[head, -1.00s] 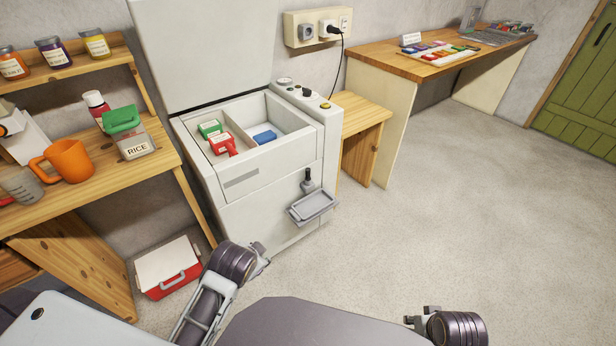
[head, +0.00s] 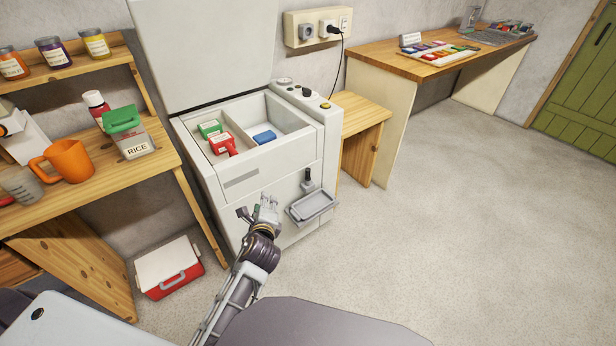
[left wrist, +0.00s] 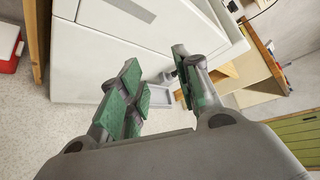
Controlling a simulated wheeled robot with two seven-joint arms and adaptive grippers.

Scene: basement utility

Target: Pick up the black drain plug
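The black drain plug (head: 307,175) stands upright on the grey drain fitting, low on the front of the white chest freezer (head: 262,207). A grey drip tray (head: 313,207) juts out just below it. My left gripper (head: 257,206) is open and empty in front of the freezer, left of the plug and apart from it. In the left wrist view the open green-padded fingers (left wrist: 157,66) face the freezer front, and the drip tray (left wrist: 160,96) shows between them. The plug is not clear there. My right gripper is not in view.
The open freezer holds green, red and blue items (head: 264,137). A wooden shelf with a rice container (head: 126,130) and an orange mug (head: 68,161) stands left. A red-and-white cooler (head: 169,267) sits on the floor. The floor on the right is clear.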

